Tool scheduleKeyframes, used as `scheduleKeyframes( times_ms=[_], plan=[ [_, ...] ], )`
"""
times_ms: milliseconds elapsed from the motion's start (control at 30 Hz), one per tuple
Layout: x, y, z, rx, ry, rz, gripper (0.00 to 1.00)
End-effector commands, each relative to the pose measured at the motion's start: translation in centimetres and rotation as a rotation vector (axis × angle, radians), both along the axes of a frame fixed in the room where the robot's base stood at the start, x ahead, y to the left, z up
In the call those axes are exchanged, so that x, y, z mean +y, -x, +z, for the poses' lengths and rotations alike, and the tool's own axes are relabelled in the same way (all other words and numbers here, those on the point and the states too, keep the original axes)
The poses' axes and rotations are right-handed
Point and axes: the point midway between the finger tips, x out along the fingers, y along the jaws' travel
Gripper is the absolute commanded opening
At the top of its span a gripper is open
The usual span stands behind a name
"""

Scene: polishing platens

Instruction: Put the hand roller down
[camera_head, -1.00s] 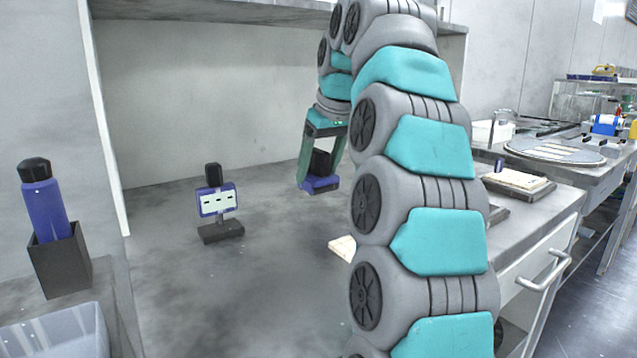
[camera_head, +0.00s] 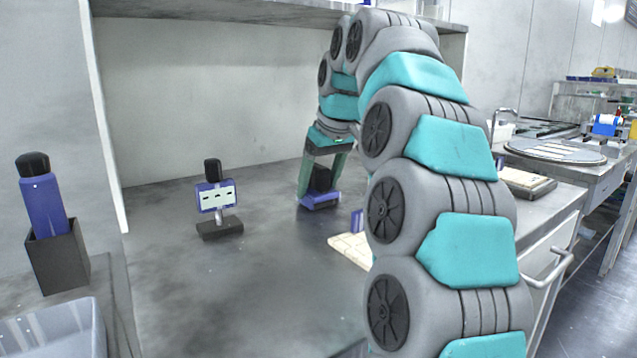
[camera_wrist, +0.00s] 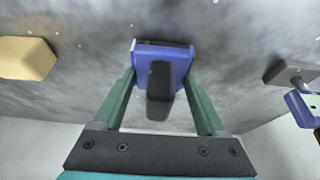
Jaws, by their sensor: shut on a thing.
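The hand roller, a blue body with a black handle (camera_head: 322,180), is between the fingers of my gripper (camera_head: 322,192), near the back of the grey worktop (camera_head: 270,270). In the wrist view, the green fingers of my gripper (camera_wrist: 160,82) are shut on the blue roller body (camera_wrist: 150,52), and its black handle (camera_wrist: 159,92) points back toward the palm. The roller is upright and very low over the worktop. I cannot tell whether its underside touches the surface.
A blue-framed panel on a black stand (camera_head: 217,200) is left of the roller. A pale block (camera_head: 352,247) lies front right, partly behind my arm. A blue bottle (camera_head: 44,205) in a dark holder stands far left. A shelf (camera_head: 210,12) overhangs. The worktop's middle is clear.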

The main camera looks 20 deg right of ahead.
Motion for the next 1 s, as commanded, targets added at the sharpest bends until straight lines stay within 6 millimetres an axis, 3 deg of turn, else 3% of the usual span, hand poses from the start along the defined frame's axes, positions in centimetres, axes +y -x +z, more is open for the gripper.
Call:
scheduleKeyframes(
  times_ms=[233, 267, 467, 767, 1000],
  plan=[
    [0.0, 0.0, -1.2, 0.020, -0.002, 0.001, 0.00],
    [0.0, 0.0, -1.3, 0.021, -0.002, 0.001, 0.77],
    [0.0, 0.0, -1.1, 0.016, -0.002, 0.001, 0.99],
    [0.0, 0.0, -0.7, 0.013, -0.002, 0.001, 1.00],
    [-0.1, 0.3, 1.2, 0.009, 0.000, 0.000, 1.00]
  ],
)
